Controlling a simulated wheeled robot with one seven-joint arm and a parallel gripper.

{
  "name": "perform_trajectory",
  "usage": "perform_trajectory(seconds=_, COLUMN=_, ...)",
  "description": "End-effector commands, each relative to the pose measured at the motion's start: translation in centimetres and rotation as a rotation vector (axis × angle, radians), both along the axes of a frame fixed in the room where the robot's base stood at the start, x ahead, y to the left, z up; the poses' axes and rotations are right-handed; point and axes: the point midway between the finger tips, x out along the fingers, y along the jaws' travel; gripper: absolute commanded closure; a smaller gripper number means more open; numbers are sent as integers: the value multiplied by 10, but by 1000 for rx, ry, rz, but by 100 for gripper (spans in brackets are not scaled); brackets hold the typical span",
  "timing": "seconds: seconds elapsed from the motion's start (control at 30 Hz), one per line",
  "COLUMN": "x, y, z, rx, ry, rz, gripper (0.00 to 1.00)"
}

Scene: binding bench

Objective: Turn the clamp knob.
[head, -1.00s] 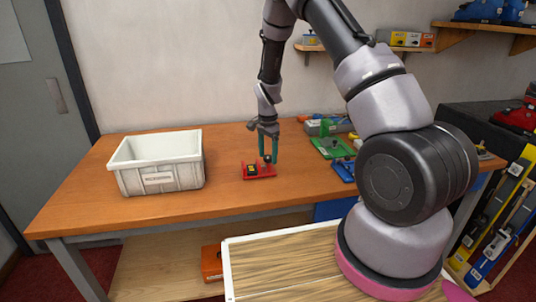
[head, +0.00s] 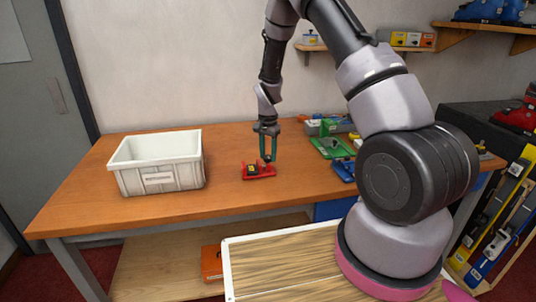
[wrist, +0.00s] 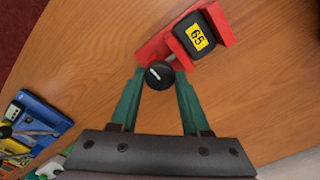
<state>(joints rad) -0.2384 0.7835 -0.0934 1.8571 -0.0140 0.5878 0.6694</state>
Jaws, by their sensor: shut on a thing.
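The red clamp (head: 260,176) stands on the wooden bench, with a black block bearing a yellow label "65" (wrist: 197,37) between its jaws in the wrist view. The clamp's black round knob (wrist: 159,75) has a white line on its face and sits at the clamp's near end in the wrist view. My gripper (head: 267,160) points down at the knob end of the clamp. Its two green fingers are shut on the knob, one at each side, in the wrist view (wrist: 159,82). In the head view the knob is small and partly hidden by the fingers.
A white bin (head: 160,181) with a label stands left on the bench. A green clamp (head: 331,147) and a blue clamp (head: 344,170) stand to the right, partly behind my arm. The bench between the bin and the red clamp is clear.

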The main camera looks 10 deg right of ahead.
Motion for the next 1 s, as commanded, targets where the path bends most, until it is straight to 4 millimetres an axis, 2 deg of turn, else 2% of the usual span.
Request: perform_trajectory(seconds=1.0, x=0, y=0, z=0, rx=0, ry=-1, rz=967, gripper=100)
